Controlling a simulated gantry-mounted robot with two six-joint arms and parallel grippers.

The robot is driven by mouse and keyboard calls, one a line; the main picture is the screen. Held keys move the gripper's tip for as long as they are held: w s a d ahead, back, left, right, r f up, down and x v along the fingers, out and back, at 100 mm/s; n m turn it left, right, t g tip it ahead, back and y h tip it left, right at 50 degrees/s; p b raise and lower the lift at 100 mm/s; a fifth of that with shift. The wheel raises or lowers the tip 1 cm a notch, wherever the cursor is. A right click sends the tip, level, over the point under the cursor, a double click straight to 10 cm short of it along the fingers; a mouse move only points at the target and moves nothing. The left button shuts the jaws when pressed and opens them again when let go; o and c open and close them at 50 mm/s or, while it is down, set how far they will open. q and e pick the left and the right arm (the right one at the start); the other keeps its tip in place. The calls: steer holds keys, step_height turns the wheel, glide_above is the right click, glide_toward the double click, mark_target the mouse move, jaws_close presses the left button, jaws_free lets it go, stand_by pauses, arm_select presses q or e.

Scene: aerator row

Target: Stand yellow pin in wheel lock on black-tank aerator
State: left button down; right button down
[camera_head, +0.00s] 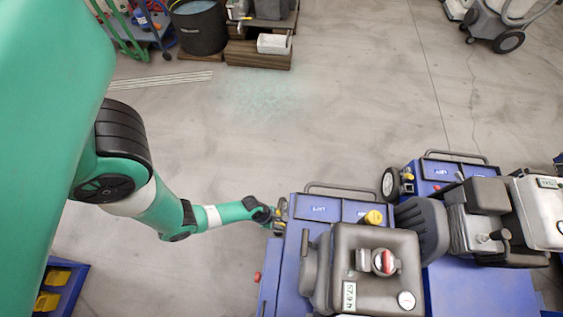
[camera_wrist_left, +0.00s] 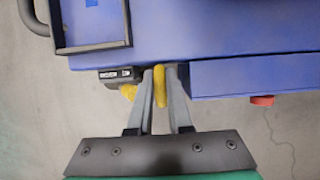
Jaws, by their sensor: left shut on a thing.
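The black-tank aerator (camera_head: 345,237) is a blue machine with a dark tank on top, at the lower middle of the head view. My left gripper (camera_head: 280,214) is at its left side, near the far left corner. In the left wrist view, my left gripper (camera_wrist_left: 160,72) is shut on the yellow pin (camera_wrist_left: 159,88), close against the blue body's edge. A dark bracket (camera_wrist_left: 112,74), perhaps the wheel lock, sits just left of the fingers with another yellow piece (camera_wrist_left: 128,91) by it. Whether the pin's far end is in the lock is hidden. My right gripper is out of view.
A second blue aerator (camera_head: 425,174) with a pale tank stands close on the right. A red button (camera_wrist_left: 262,100) sticks out from the near machine's side. A blue bin (camera_head: 72,284) with yellow parts is at lower left.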

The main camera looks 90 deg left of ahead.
arm_select(q)
steer(key=c, duration=0.8)
jaws_free()
steer(key=shift+o, duration=0.2)
steer(key=p+v, duration=0.8)
steer(key=v, duration=0.3)
steer(key=shift+r+p, duration=0.3)
steer(key=shift+p, duration=0.05)
steer(key=shift+a, duration=0.1)
